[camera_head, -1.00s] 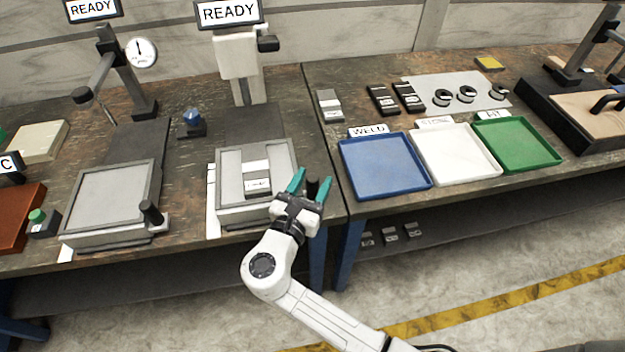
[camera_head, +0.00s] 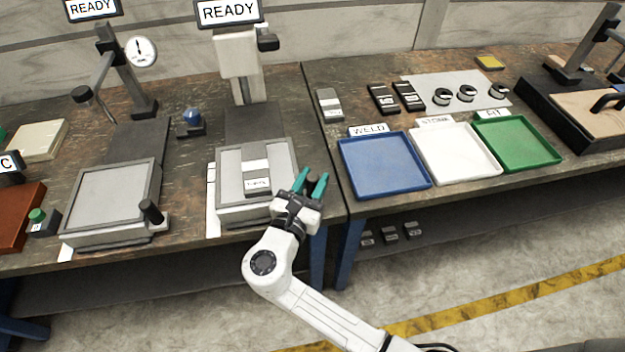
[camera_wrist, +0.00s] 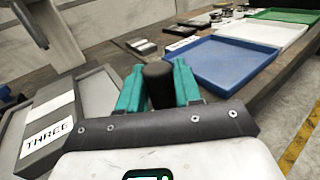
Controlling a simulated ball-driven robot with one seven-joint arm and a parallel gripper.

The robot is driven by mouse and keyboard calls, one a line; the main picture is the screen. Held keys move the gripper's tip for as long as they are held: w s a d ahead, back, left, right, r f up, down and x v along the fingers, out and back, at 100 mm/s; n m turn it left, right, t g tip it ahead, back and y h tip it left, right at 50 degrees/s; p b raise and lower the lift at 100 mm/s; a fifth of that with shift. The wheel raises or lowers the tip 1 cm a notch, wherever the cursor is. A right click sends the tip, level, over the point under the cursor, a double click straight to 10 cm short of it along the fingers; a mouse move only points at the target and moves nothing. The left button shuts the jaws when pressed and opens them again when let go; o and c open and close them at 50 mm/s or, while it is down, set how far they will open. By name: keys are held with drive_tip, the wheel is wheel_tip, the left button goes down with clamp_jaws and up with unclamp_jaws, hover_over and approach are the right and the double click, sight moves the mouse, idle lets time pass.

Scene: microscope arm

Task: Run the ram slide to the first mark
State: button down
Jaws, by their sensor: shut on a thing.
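The ram slide (camera_head: 228,207) is a grey framed tray on the bench below the upright press with a READY sign (camera_head: 228,12). A grey block (camera_head: 258,172) with a pale band and a label lies in it; the label reads THREE in the wrist view (camera_wrist: 48,133). My gripper (camera_head: 311,183), with teal fingers, is at the slide's front right corner. In the wrist view its fingers are shut on a black upright knob (camera_wrist: 158,84). The knob's lower part is hidden by my gripper. A white strip (camera_head: 211,188) runs along the slide's left side; its marks are unreadable.
To the left is a similar slide (camera_head: 110,195) with its own black knob (camera_head: 150,212) and a dial gauge (camera_head: 141,51). To the right are a blue tray (camera_head: 385,168), a white tray (camera_head: 455,153) and a green tray (camera_head: 517,143).

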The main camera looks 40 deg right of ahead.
sight(284, 186)
drive_tip(key=w+d, duration=0.1)
drive_tip(key=w, duration=0.1)
drive_tip(key=w+d+b, duration=0.1)
drive_tip(key=w+d, duration=0.1)
drive_tip(key=w, duration=0.1)
drive_tip(key=w+d, duration=0.1)
drive_tip(key=w, duration=0.2)
drive_tip(key=shift+d, duration=0.25)
drive_tip(key=c, duration=0.9)
unclamp_jaws()
drive_tip(key=shift+s, duration=0.1)
drive_tip(key=b+v, duration=0.1)
drive_tip(key=v, duration=0.9)
drive_tip(key=shift+s+a, duration=0.2)
drive_tip(key=shift+a, duration=0.15)
